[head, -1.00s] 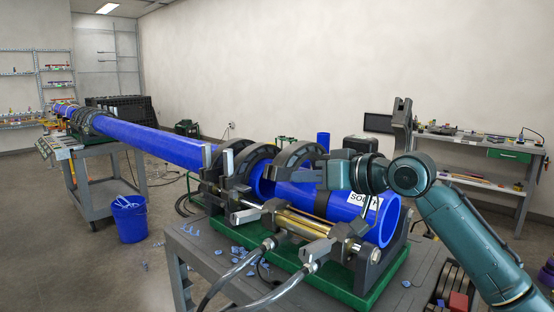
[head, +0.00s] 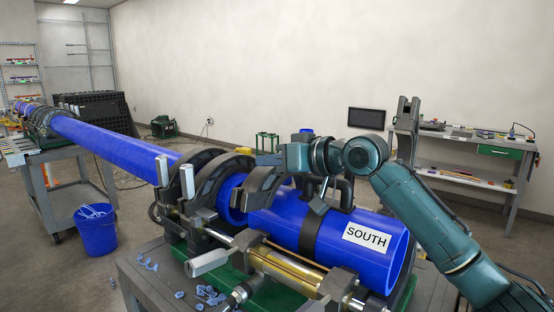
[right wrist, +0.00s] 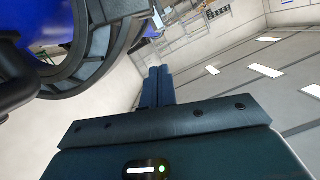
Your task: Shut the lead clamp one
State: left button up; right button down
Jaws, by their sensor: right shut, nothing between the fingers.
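The clamp cart carries several black arched clamps around the blue pipe. One black clamp arch (head: 264,186) stands nearest my right gripper (head: 266,160), over the near pipe piece. Two more black arches (head: 203,160) stand to its left, with upright grey handles (head: 187,181). I cannot tell which one is lead clamp one. My right gripper is shut and empty, just above or behind the nearest arch; contact is unclear. In the right wrist view its fingers (right wrist: 157,84) are together, and a black curved clamp (right wrist: 95,50) is beside them at left. My left gripper is out of view.
The near blue pipe piece (head: 335,237) is marked SOUTH. Hydraulic cylinders (head: 285,268) lie along the cart's front. A long blue pipe (head: 110,145) runs to a far stand at left. A blue bucket (head: 96,230) is on the floor. A workbench (head: 470,165) stands at right.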

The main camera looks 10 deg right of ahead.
jog(key=p, duration=0.1)
send_over(245, 190)
jog(key=shift+w+d+f, duration=0.35)
jog(key=shift+d+f, duration=0.05)
jog(key=shift+f, duration=0.2)
jog(key=f, duration=0.2)
jog(key=shift+s+a+f, duration=0.2)
jog(key=shift+s+f, duration=0.05)
jog(key=shift+f, duration=0.05)
jog(key=shift+s+a+f+p, duration=0.15)
jog(key=shift+f+p, duration=0.15)
jog(key=shift+f, duration=0.45)
jog(key=shift+f, duration=0.15)
jog(key=f+n, duration=0.1)
jog(key=f, duration=0.2)
jog(key=s+a+f+b, duration=0.1)
jog(key=f, duration=0.2)
jog(key=s+a+f+n+b, duration=0.1)
jog(key=f, duration=0.2)
jog(key=shift+n+t+h, duration=0.3)
jog(key=shift+t, duration=0.1)
